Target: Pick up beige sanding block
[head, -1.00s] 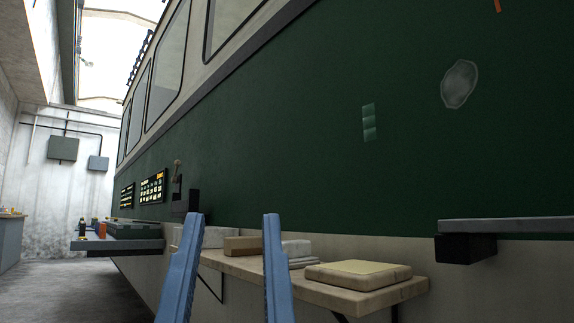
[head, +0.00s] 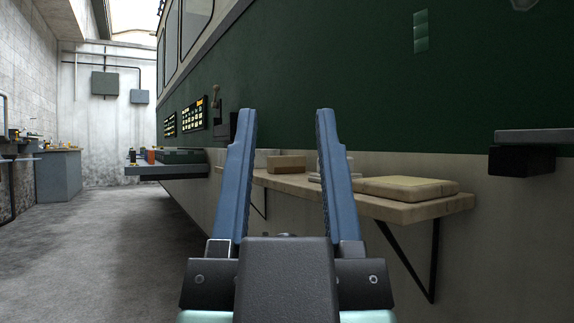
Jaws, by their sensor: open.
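A tan, box-shaped block (head: 286,163) sits on the wooden shelf along the green tram side. A larger, flat beige block with a paler top (head: 405,188) lies at the shelf's near right end. Which of the two is the beige sanding block I cannot tell for certain. My gripper (head: 286,115) is open and empty, with its two blue fingers pointing forward. The right finger partly hides a stack of pale pieces (head: 315,178) between the two blocks.
The wooden shelf (head: 425,210) stands on dark brackets against the tram. A grey ledge on a black block (head: 520,161) juts out at right. A tray with small items (head: 165,170) projects further back at left. The concrete floor (head: 120,235) at left is clear.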

